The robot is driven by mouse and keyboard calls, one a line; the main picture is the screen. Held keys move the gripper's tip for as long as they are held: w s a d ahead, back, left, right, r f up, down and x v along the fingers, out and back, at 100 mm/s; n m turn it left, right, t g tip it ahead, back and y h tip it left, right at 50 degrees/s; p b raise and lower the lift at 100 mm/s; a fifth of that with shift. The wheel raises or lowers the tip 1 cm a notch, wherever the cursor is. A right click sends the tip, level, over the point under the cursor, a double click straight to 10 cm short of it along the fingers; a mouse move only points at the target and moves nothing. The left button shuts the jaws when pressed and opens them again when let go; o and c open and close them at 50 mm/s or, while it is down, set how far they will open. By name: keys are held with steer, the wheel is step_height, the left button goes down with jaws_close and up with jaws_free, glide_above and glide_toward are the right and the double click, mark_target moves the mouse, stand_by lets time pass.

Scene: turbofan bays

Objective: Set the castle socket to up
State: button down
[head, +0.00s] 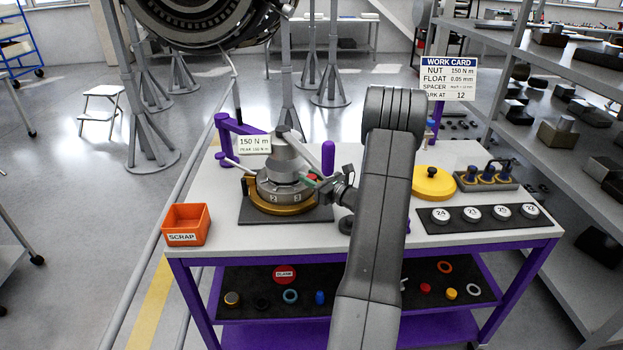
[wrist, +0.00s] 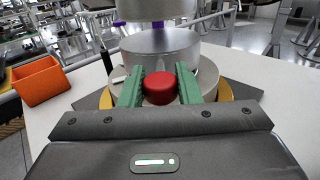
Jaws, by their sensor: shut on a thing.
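The grey socket tool (head: 290,155), which I take for the castle socket, stands upright over a round fixture with a gold ring (head: 252,196). In the wrist view its wide metal cylinder (wrist: 158,45) is just beyond my jaws. A round red knob (wrist: 159,88) is on the near side of the fixture. My gripper (head: 314,182) reaches it from the right in the head view. In the wrist view the green jaws of my gripper (wrist: 159,80) are shut on the red knob, one on each side. The socket's lower edge is partly hidden by them.
A 150 N m readout (head: 254,145) is beside the socket. An orange scrap bin (head: 186,226) stands at the left of the bench. A yellow disc (head: 433,183), a strip of numbered round pieces (head: 456,217) and a work card (head: 448,78) are at the right. The front bench edge is clear.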

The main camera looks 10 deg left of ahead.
step_height(320, 180, up, 4)
steer(key=shift+f, duration=0.1)
steer(key=c, duration=1.5)
jaws_free()
steer(key=shift+w, duration=0.1)
steer(key=o, duration=0.4)
steer(key=shift+f, duration=0.15)
